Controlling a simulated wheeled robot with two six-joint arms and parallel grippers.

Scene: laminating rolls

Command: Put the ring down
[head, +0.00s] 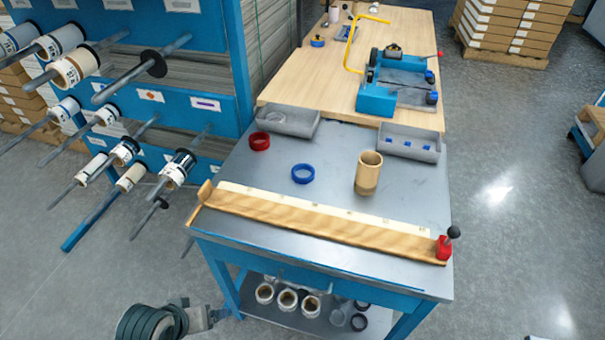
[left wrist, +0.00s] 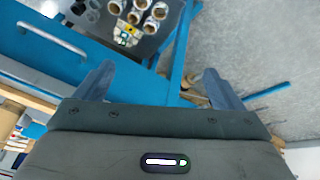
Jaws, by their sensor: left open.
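A blue ring (head: 303,174) lies flat on the grey metal table top (head: 330,148), near its middle. A red ring (head: 260,141) lies farther back and to the left, in front of a grey tray. Both rings are free of any gripper. My left gripper (head: 208,315) is low at the bottom of the head view, in front of the table and below its top, well apart from both rings. In the left wrist view its two fingers (left wrist: 160,88) are spread with nothing between them. My right gripper is not in view.
A cardboard tube (head: 369,173) stands on the table right of the blue ring. A wooden ruler bar (head: 320,222) with a red-based knob crosses the front. Grey bins (head: 287,121) stand at the back. Rolls (head: 287,298) stand on the lower shelf. A rack of rods is at left.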

